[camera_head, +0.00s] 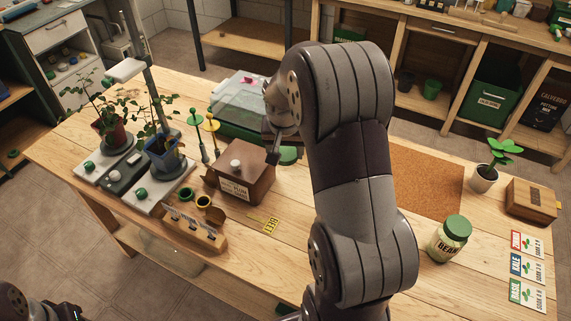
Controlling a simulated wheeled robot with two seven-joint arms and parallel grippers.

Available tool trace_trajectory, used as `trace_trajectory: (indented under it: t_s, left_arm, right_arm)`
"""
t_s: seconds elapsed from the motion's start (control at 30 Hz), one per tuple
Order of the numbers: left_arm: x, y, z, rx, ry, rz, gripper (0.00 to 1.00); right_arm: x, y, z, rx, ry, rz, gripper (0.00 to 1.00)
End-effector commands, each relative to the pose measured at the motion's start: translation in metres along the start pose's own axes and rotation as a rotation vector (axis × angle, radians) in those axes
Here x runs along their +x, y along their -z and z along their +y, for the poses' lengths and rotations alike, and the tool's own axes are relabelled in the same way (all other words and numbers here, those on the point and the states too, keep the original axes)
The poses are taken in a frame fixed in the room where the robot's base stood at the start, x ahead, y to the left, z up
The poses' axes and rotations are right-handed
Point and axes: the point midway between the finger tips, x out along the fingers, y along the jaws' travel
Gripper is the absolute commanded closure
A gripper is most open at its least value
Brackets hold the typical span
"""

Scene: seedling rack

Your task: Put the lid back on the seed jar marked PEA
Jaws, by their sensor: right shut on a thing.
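My right gripper (273,151) shows at the table's middle, just behind the brown wooden box, partly hidden by my own arm. It is shut on what looks like the green lid (289,155), a round green disc whose right side my arm hides. No jar marked PEA shows; my right arm covers much of the middle of the table. A glass jar marked BEAN (447,244) stands to the right of the arm with its green lid on. My left gripper is out of view.
A brown box (243,187) with a white knob stands in front of the gripper. A clear-covered green tray (237,101) lies behind it. Potted seedlings (163,152) stand at left. A cork mat (425,180), small plant (484,178) and seed cards (527,268) are at right.

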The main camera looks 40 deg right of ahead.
Motion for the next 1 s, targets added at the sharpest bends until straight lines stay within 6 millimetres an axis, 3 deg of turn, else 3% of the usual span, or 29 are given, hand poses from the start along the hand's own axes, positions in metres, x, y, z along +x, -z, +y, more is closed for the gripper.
trace_trajectory:
  t_s: [0.23,0.73,0.87,1.0]
  left_arm:
    - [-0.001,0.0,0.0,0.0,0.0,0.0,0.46]
    - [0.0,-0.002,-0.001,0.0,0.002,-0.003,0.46]
    - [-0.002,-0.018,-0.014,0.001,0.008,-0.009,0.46]
    - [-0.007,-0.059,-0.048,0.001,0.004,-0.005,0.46]
  right_arm:
    - [-0.021,0.006,0.0,0.0,0.0,0.0,0.65]
    - [-0.016,0.002,-0.005,-0.018,0.005,-0.006,0.65]
    - [0.001,-0.029,-0.023,-0.088,0.028,-0.02,0.65]
    - [0.014,-0.099,-0.053,-0.21,0.067,-0.02,0.65]
